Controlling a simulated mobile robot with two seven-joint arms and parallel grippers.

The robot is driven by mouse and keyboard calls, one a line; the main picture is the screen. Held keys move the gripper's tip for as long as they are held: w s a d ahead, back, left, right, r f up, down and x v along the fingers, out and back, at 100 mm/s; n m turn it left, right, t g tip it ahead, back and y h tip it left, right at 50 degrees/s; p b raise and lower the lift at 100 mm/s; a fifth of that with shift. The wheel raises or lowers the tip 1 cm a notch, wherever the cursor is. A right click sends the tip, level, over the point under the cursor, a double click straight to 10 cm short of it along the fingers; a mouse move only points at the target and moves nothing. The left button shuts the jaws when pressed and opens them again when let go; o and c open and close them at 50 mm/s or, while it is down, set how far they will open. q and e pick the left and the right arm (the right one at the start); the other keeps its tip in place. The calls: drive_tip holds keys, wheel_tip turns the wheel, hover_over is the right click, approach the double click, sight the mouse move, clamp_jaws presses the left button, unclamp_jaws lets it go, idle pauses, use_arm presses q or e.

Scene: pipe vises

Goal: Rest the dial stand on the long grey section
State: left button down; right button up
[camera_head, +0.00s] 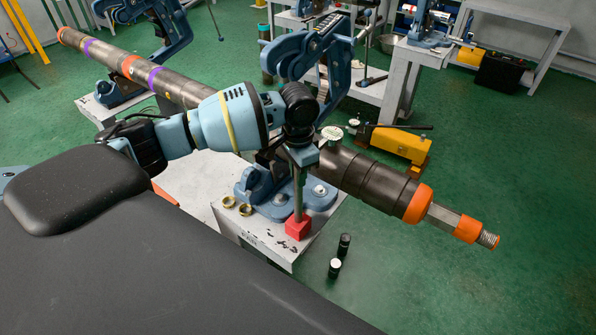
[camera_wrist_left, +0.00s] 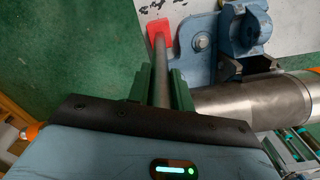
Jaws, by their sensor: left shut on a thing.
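The dial stand is a thin upright rod with a red block base (camera_head: 297,228) and what looks like a round pale dial (camera_head: 331,133) near its top. My left gripper (camera_head: 300,150) is shut on the rod, above the base. In the left wrist view the rod (camera_wrist_left: 161,68) runs between the green fingers to the red block. The long grey section (camera_head: 190,89) is part of a pipe with orange and purple bands. The pipe continues right as a darker part (camera_head: 370,180), and grey pipe (camera_wrist_left: 260,100) shows beside the fingers. Whether the base touches the bench is unclear. My right gripper is out of view.
A blue pipe vise (camera_head: 265,195) stands on the white bench (camera_head: 255,245) beside the base. Two brass rings (camera_head: 237,206) lie near the bench edge. A yellow tool (camera_head: 400,143) sits behind the pipe.

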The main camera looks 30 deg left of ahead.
use_arm(q)
drive_tip(key=shift+w+r, duration=0.1)
drive_tip(key=shift+r, duration=0.05)
drive_tip(key=c, duration=1.2)
unclamp_jaws()
drive_tip(key=shift+o, duration=0.2)
drive_tip(key=shift+f, duration=0.25)
drive_tip(key=shift+r, duration=0.1)
drive_tip(key=shift+r, duration=3.45)
